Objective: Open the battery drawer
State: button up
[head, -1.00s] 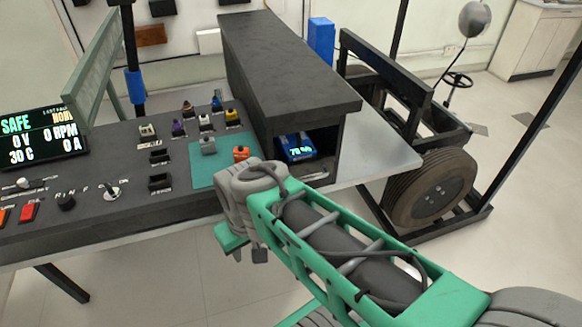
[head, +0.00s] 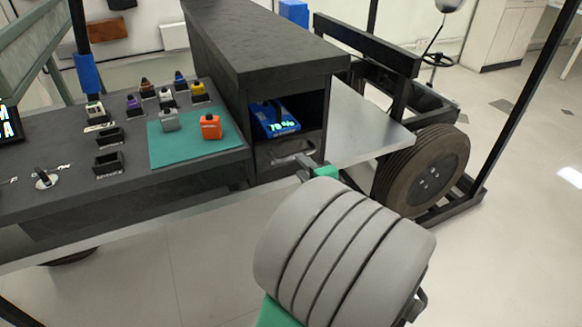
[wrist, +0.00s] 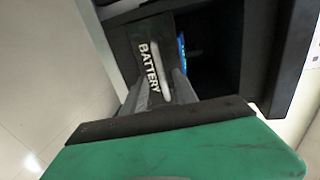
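The battery drawer (head: 262,158) is the low dark front beneath the open bay of the black cabinet. It looks flush with the cabinet. A pale bar handle (head: 292,157) runs across it. In the wrist view, the drawer front (wrist: 140,35) carries the white word BATTERY, and the handle (wrist: 166,72) shows beside it. My gripper (head: 306,170) is at the right part of the drawer front. In the wrist view, the grey fingers of my gripper (wrist: 160,88) stand apart, reaching toward the handle from either side. Contact is not clear. My wrist hides the fingertips in the head view.
A blue battery (head: 275,120) with a lit percentage display sits in the bay of the cabinet (head: 225,110). Left of it, a teal mat (head: 180,152) holds an orange block (head: 211,127) and a grey block (head: 168,120). A wheeled frame (head: 425,175) stands to the right.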

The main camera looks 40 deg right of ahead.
aim_at(292, 158)
jog(key=b+x, duration=0.1)
jog(key=x, duration=0.5)
jog(key=shift+w+a, duration=0.1)
jog(key=shift+a, duration=0.05)
jog(key=shift+w+f, duration=0.1)
jog(key=shift+w, duration=0.45)
jog(key=shift+c, duration=0.5)
grip_shut()
